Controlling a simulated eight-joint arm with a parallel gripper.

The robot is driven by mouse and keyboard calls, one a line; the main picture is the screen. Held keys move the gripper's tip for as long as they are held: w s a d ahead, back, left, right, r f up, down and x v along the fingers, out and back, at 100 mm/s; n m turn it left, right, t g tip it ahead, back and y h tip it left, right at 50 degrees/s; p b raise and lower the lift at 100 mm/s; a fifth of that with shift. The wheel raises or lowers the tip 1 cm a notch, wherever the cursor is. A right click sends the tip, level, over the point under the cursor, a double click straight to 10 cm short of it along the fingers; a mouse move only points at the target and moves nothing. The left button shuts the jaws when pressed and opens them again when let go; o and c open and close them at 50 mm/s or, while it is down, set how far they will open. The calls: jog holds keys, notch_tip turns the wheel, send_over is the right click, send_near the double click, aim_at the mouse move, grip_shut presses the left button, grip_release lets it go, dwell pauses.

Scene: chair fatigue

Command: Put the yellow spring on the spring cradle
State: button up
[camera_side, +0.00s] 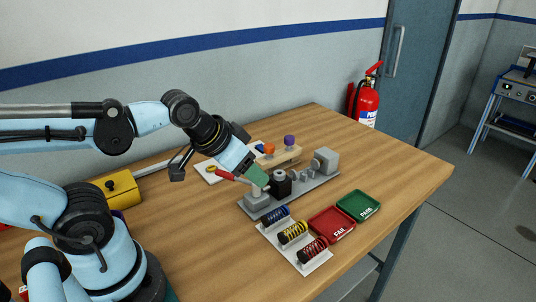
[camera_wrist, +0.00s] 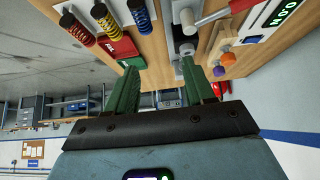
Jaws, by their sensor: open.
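The yellow spring (camera_side: 292,232) lies between a blue and a red spring on a pale rack; it also shows at the upper left of the wrist view (camera_wrist: 105,22). A grey fixture (camera_side: 313,190) stands behind the rack, with small upright supports (camera_side: 299,182) that look like the spring cradle; no spring is seen on them. My gripper (camera_side: 257,177) is above the fixture's left end, away from the yellow spring. In the wrist view its green fingers (camera_wrist: 158,68) are apart with nothing between them.
The blue spring (camera_side: 275,215) and red spring (camera_side: 312,249) flank the yellow one. A red FAIL tray (camera_side: 332,223) and green PASS tray (camera_side: 359,206) lie right of the rack. A red-handled lever (camera_side: 225,174) and a board with colored knobs (camera_side: 289,143) are near my gripper.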

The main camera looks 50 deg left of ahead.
jog(key=m+g, duration=0.7)
jog(key=m, duration=1.1)
send_near(298, 225)
jog(key=shift+w+f, duration=0.15)
jog(key=shift+f, duration=4.3)
jog(key=c, duration=0.9)
